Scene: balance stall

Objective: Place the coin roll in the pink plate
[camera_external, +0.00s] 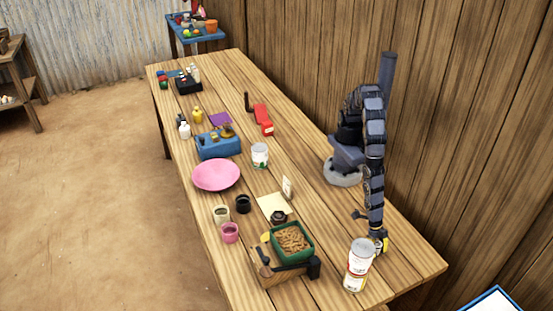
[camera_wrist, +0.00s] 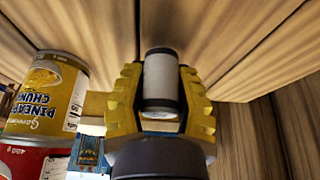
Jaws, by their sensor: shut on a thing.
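The coin roll (camera_wrist: 160,80) is a pale cylinder with dark ends, held upright between the yellow fingers of my gripper (camera_wrist: 161,98) in the wrist view. My gripper is shut on it. In the external view my gripper (camera_external: 379,243) is low over the near right part of the table, beside a tall stack of cans (camera_external: 359,265); the roll is too small to make out there. The pink plate (camera_external: 216,175) lies on the table's left edge side, well away to the left and farther back, and looks empty.
A pineapple can (camera_wrist: 45,95) stands close left of my gripper, above a red can (camera_wrist: 30,160). A green-rimmed tray (camera_external: 276,244), a pink cup (camera_external: 230,233), a black cup (camera_external: 243,204), a white tin (camera_external: 260,154) and a blue box (camera_external: 218,147) stand around the plate's side.

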